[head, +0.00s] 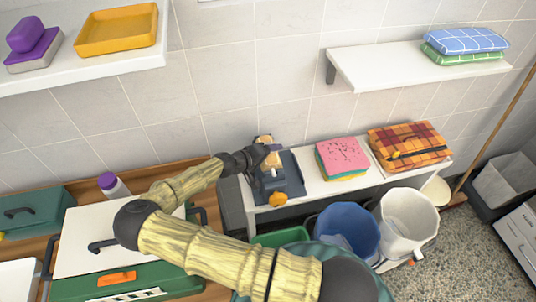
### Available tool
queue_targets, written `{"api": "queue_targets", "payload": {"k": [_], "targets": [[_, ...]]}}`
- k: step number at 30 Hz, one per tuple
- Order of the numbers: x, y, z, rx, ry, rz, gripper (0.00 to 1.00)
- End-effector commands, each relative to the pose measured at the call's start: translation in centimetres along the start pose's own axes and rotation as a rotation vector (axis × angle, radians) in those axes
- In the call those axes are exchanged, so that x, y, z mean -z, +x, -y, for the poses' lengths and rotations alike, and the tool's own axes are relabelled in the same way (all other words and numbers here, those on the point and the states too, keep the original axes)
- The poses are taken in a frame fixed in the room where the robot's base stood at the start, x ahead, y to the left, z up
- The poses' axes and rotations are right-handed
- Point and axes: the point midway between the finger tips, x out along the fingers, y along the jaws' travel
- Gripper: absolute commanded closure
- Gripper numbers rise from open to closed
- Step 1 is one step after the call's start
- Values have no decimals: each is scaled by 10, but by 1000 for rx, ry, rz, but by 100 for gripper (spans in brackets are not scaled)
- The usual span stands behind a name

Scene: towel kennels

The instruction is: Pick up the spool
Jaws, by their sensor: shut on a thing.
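My gripper (263,155) is at the left end of the low white shelf, above a dark blue-grey item (291,177) that lies there. It is shut on a small tan and brown thing, which looks like the spool (270,161). My dark wrist and fingers hide part of it, and it is small in the picture. I cannot tell whether it still touches what is below it.
A small orange thing (278,199) lies at the front of the dark item. Pink cloths (342,157) and an orange plaid cloth (407,145) lie to the right. A blue bucket (347,229) and a white bucket (407,222) stand in front. A wall shelf (400,68) hangs above.

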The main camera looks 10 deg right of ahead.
Motion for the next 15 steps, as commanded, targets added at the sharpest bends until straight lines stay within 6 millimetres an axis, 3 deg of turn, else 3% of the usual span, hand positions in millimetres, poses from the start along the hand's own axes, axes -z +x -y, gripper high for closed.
{"api": "queue_targets", "payload": {"k": [8, 15], "targets": [[1, -1, -1, 1, -1, -1, 53], [5, -11, -18, 2, 3, -1, 53]]}}
